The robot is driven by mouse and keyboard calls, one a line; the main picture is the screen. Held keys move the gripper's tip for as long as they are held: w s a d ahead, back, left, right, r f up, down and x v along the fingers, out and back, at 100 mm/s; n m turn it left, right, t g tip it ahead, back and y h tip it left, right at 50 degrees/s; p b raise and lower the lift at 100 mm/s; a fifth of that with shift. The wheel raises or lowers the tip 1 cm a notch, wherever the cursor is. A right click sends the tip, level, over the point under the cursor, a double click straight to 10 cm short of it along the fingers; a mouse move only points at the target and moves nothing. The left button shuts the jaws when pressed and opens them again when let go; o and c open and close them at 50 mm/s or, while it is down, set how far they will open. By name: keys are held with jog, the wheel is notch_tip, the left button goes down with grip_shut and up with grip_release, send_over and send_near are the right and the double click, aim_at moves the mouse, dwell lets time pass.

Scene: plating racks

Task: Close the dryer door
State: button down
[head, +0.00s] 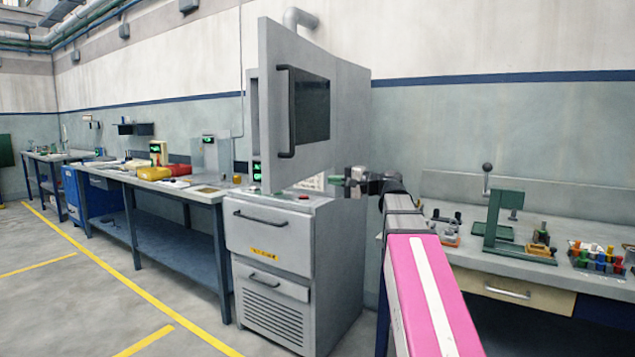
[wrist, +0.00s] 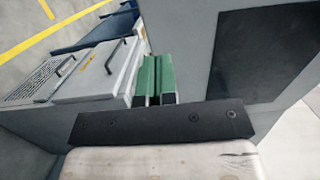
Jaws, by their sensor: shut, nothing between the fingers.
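The dryer is a tall grey cabinet (head: 262,235). Its grey door (head: 272,120) has a dark window (head: 312,110) and a long dark handle (head: 284,112) near its left edge. The door stands open, swung out from the body, in the head view. In the wrist view the door (wrist: 196,50) and its window (wrist: 265,55) fill the right side. My gripper (head: 338,181) is by the door's lower right in the head view. Its green fingers (wrist: 157,78) are shut together and empty, beside the door. I cannot tell whether they touch it.
A blue-legged workbench (head: 205,193) with yellow and red items stands left of the dryer. A right-hand bench (head: 570,270) carries a green press (head: 500,220) and a rack of coloured pieces (head: 597,257). The floor (head: 90,290) at the front left is clear.

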aim_at(290, 177)
jog(key=x, duration=1.3)
jog(key=shift+a, duration=0.15)
jog(key=shift+a, duration=0.1)
